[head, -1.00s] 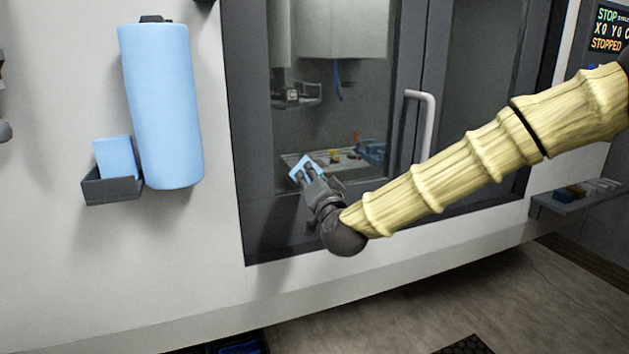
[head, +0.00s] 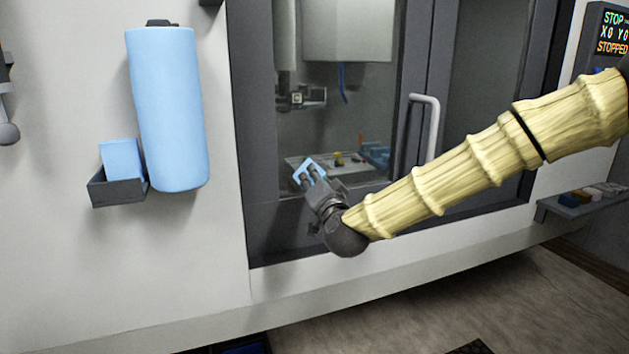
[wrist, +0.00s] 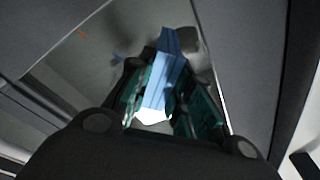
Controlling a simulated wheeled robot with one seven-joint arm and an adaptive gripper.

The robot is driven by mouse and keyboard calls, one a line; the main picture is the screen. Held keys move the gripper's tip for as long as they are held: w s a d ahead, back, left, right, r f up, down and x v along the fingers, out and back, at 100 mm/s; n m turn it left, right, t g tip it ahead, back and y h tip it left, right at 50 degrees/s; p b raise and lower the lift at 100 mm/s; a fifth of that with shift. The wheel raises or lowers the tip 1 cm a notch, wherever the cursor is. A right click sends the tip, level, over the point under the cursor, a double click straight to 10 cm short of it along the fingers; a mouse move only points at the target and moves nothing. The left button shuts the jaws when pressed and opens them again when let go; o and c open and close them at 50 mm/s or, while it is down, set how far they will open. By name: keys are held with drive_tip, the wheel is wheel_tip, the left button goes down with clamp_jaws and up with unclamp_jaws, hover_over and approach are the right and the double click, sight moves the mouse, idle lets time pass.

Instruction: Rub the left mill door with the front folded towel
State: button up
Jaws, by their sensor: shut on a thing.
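The left mill door (head: 290,232) is a dark grey framed door with a glass window, in the middle of the head view. My gripper (head: 310,175) is in front of the lower part of its window. It is shut on a light blue folded towel (head: 313,164). In the wrist view the towel (wrist: 165,75) sits between the green-lined fingers, its far end at or close to the door glass (wrist: 95,60). I cannot tell for sure whether it touches. Another blue folded towel (head: 121,158) stands in a grey holder on the white panel to the left.
A large blue roll (head: 167,110) hangs on the white panel beside the holder (head: 118,192). A light door handle (head: 432,125) projects right of my gripper. A small shelf (head: 570,210) with several items and a control screen (head: 612,30) are at the right.

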drive_tip(key=shift+x, duration=0.9)
idle(0.3)
drive_tip(key=shift+d+f, duration=0.1)
drive_tip(key=shift+f, duration=0.05)
